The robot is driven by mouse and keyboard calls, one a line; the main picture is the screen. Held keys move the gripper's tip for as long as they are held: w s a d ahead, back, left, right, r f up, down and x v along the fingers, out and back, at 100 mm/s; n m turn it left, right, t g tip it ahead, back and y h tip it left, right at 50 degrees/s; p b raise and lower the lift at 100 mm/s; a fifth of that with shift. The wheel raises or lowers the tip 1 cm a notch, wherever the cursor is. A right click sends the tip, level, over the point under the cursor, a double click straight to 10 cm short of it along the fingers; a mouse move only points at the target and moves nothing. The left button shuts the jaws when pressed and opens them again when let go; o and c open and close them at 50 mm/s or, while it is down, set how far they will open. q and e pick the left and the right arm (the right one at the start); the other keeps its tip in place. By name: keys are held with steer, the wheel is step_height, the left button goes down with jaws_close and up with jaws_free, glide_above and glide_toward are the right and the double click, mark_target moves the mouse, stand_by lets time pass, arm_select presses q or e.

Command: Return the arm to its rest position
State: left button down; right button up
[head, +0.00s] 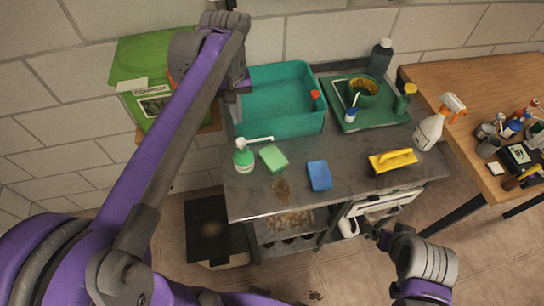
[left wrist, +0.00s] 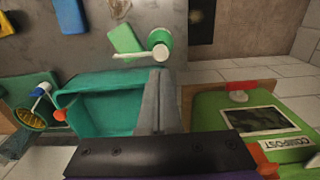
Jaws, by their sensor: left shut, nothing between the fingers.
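My left arm, purple and grey, reaches up across the left of the head view and bends back down at the top. My left gripper (head: 236,112) hangs by the left end of the teal tub (head: 278,125). In the left wrist view its grey fingers (left wrist: 158,100) are together with nothing between them, over the tub's edge. The tub's inside looks empty where it shows. My right gripper (head: 376,234) is low at the right in the head view, in front of the bench; its fingers are too small and dark to read.

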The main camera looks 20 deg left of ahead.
arm_select(q)
steer(key=shift+s+f, duration=0.1)
steer(key=shift+s, duration=0.05)
steer(key=s+d+f+m+t, duration=0.3)
steer(key=s+f, duration=0.3)
steer(key=s+d+f+m+t, duration=0.3)
steer(key=s+f, duration=0.3)
steer(key=s, duration=0.1)
steer(key=shift+d, duration=0.4)
